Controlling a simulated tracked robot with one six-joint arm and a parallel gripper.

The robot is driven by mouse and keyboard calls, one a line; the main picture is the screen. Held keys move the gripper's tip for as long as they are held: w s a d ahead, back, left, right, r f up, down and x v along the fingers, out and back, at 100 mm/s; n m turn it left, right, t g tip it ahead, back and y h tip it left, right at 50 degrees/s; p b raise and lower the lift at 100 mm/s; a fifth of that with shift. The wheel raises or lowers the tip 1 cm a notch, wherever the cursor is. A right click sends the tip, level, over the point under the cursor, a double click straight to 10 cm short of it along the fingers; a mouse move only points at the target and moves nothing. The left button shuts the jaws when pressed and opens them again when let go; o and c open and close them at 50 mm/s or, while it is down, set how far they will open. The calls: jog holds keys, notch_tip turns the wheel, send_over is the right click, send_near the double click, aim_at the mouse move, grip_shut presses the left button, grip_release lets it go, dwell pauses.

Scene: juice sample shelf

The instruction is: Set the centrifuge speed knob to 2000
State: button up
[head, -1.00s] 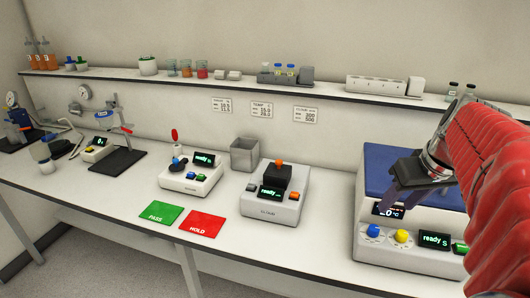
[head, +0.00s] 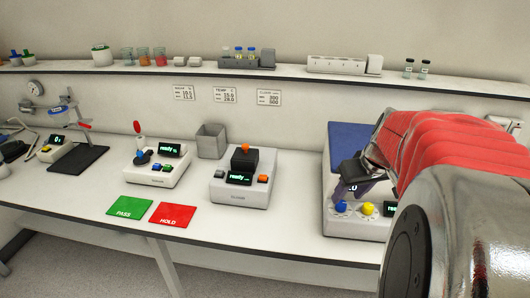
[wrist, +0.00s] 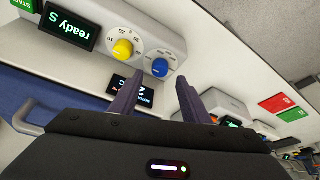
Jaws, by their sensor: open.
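The centrifuge (head: 327,222) is a white box with a blue lid (head: 346,141) at the right of the bench. Its front has a blue knob (head: 341,206) and a yellow knob (head: 367,209), which also show in the wrist view as a blue knob (wrist: 160,67) and a yellow knob (wrist: 123,49). The yellow dial has numbers such as 10, 20 and 30; the blue dial's marks are too small to read. My gripper (head: 351,192) is open and empty, just above the blue knob. In the wrist view its fingertips (wrist: 160,80) point towards the blue knob, apart from it.
A display (wrist: 67,25) reading "ready S" is beside the yellow knob. A grey device (head: 240,190) with an orange-topped black block stands to the left, with red (head: 172,214) and green (head: 130,206) mats further left. A shelf (head: 200,72) runs along the wall.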

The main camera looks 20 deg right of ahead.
aim_at(342, 203)
jog(key=shift+x, duration=2.35)
jog(key=shift+c, duration=0.5)
